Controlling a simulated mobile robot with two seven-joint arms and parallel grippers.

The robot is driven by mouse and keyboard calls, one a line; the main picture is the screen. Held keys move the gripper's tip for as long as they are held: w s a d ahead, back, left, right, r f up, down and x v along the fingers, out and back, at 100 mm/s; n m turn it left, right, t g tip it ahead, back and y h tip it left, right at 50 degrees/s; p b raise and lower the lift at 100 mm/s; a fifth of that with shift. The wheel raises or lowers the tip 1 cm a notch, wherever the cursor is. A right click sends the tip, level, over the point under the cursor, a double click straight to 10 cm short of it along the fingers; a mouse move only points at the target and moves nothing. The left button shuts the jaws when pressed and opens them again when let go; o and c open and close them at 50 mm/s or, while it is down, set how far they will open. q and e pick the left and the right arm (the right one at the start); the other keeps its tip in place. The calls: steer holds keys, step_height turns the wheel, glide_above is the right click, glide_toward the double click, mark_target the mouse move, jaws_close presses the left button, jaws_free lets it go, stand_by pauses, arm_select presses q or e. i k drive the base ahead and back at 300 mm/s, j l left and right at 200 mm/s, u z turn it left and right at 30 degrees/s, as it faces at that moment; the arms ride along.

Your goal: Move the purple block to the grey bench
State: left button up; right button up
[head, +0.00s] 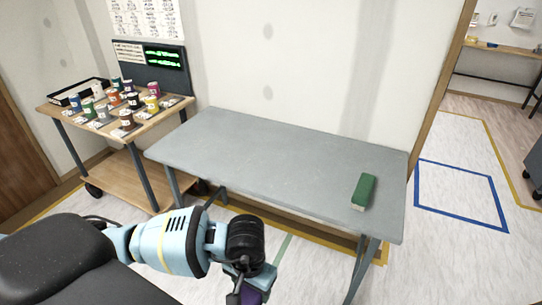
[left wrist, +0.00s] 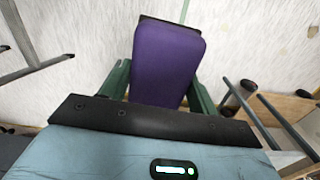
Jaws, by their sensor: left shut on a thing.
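The purple block (left wrist: 165,62) is held between the two green fingers of my left gripper (left wrist: 163,85) in the left wrist view. In the head view my left gripper (head: 246,284) is low at the bottom middle, in front of the grey bench (head: 270,160) and below its top. Only a small part of the purple block (head: 250,296) shows there, at the bottom edge. The bench top is flat and mostly bare. My right gripper is not in view.
A green block (head: 364,191) lies near the right end of the bench. A wooden cart (head: 125,170) with several coloured cups and a black tray (head: 80,93) stands left of the bench. A wall is behind. The left and middle of the bench top are clear.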

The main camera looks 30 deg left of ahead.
mark_target(276, 151)
steer(key=i+j, duration=1)
steer(key=i, duration=0.3)
